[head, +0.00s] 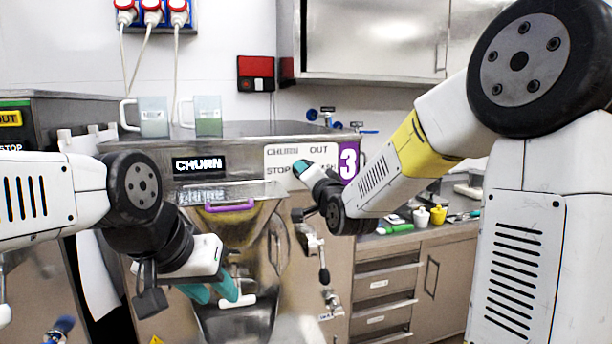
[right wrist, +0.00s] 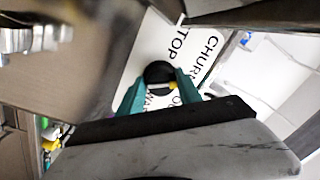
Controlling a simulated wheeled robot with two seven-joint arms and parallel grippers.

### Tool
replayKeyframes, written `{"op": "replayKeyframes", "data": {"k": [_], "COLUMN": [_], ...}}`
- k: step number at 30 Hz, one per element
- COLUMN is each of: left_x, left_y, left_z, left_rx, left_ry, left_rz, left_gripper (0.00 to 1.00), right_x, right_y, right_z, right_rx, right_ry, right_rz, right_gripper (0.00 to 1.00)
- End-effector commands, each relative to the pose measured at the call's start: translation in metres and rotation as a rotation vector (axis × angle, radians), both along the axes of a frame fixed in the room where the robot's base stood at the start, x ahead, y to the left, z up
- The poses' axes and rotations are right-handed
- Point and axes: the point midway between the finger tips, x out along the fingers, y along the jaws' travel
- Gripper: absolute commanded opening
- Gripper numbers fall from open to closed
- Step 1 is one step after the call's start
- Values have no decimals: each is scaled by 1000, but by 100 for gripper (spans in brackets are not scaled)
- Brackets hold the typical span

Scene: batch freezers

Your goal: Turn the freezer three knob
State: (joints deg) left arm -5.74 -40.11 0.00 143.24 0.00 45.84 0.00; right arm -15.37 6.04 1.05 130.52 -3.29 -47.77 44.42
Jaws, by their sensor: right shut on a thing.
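The freezer three front (head: 235,165) carries a purple 3 sign (head: 348,162) and a white dial panel (head: 284,156) marked CHURN, OUT, STOP and a partly covered word. In the right wrist view, the round black knob (right wrist: 158,73) stands on this panel, with a pale and yellow mark on its lower side. My right gripper (right wrist: 158,84) has its teal fingers shut on the knob, one on each side. In the head view my right gripper (head: 301,168) hides the knob. My left gripper (head: 212,291) hangs low before the freezer's steel chute, its teal fingers apart and empty.
A purple handle (head: 229,207) sits on the hopper, close to my left arm. Two pitchers, one pale (head: 153,117) and one greenish (head: 208,118), stand on top of the freezer. A counter (head: 425,238) with small cups and tools lies at the right.

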Motion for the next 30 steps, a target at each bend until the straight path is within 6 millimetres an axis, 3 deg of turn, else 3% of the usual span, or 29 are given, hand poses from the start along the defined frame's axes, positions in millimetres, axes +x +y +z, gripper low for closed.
{"op": "replayKeyframes", "data": {"k": [2,3,6,30], "left_x": [0,0,0,0], "left_y": [0,0,0,0], "left_z": [0,0,0,0], "left_rx": [0,0,0,0], "left_ry": [0,0,0,0], "left_rz": [0,0,0,0], "left_gripper": [36,36,36,36], "right_x": [1,0,1,-1], "right_y": [0,0,0,-2], "right_z": [1,1,1,-1], "right_rx": [1,0,0,0], "right_ry": [-3,-4,-2,2], "right_rz": [-1,-1,-1,-3], "right_gripper": [1,47,63,63]}}
